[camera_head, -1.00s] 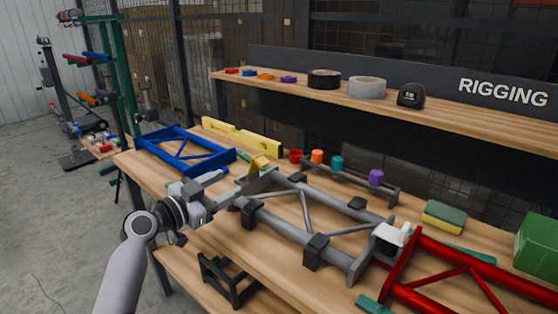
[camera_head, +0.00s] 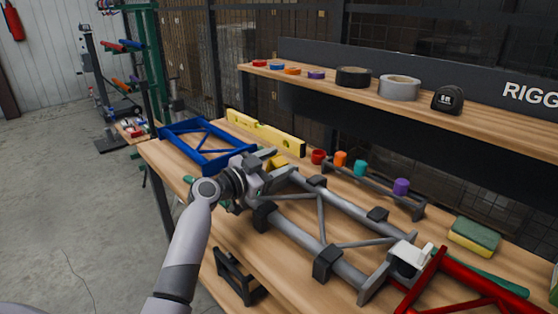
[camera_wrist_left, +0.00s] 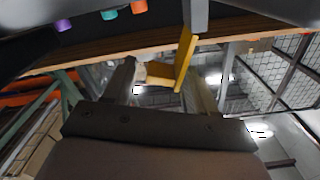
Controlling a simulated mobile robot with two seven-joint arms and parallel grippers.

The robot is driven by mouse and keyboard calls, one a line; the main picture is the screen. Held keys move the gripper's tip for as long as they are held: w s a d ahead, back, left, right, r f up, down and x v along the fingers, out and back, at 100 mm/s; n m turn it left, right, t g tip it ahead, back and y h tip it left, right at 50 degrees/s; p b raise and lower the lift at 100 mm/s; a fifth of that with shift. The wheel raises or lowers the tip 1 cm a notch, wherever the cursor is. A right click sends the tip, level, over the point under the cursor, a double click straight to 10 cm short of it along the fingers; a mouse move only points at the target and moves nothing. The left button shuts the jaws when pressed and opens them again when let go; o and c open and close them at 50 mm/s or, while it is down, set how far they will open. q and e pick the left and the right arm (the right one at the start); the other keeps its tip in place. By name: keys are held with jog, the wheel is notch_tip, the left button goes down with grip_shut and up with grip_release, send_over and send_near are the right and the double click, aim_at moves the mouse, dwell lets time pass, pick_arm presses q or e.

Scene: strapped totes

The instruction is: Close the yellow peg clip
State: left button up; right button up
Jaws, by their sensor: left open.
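The yellow peg clip (camera_head: 279,162) sits at the left end of the grey tube frame (camera_head: 292,234) on the bench. My left gripper (camera_head: 272,165) is at this end of the frame, close against the clip and partly covering it in the head view. In the left wrist view, the yellow clip (camera_wrist_left: 185,58) shows as an L-shaped piece with one upright and one lower arm. The open fingers of my left gripper (camera_wrist_left: 165,85) stand on either side of its lower part. I cannot tell whether they touch it. My right gripper is not in view.
A white clip (camera_head: 411,253) is at the frame's right end, beside a red frame (camera_head: 433,284). A blue frame (camera_head: 205,146) and a yellow level (camera_head: 265,133) lie farther back. A rack with coloured pegs (camera_head: 372,188) stands behind the grey frame. A shelf (camera_head: 320,85) overhangs the bench.

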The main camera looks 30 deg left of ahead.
pick_arm(q)
jog(key=shift+w+d, duration=0.2)
jog(key=shift+w, duration=0.25)
jog(key=c, duration=0.9)
